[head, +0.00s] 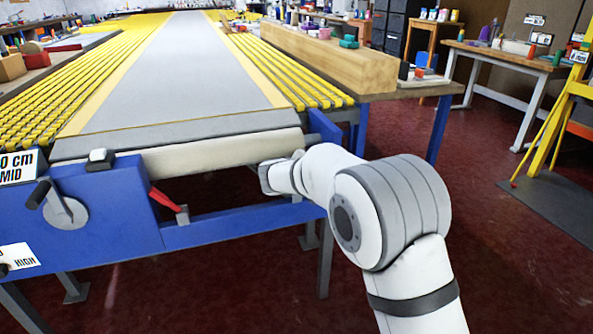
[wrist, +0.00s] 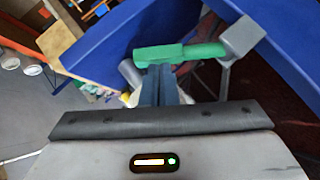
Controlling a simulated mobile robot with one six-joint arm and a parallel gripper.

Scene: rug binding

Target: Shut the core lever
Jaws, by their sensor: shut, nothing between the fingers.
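A lever with a green handle (wrist: 180,53) and a grey block at its right end shows in the wrist view, beside blue frame parts. My gripper (wrist: 160,70) is shut and empty, its fingertips right at the green handle's lower edge; I cannot tell whether they touch. In the head view my gripper (head: 268,178) is near the right end of the pale roller (head: 190,155), and the green lever is not visible there. A second lever, red with a grey end (head: 168,202), slants down at the roller's left end. I cannot tell from labels which is the core lever.
The blue machine frame (head: 105,205) has a grey crank (head: 62,208) and a lower blue rail (head: 235,224) below the roller. A long grey strip (head: 165,70) runs back between yellow slats. A wooden beam (head: 320,57) lies at right. Red floor (head: 510,240) is open at right.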

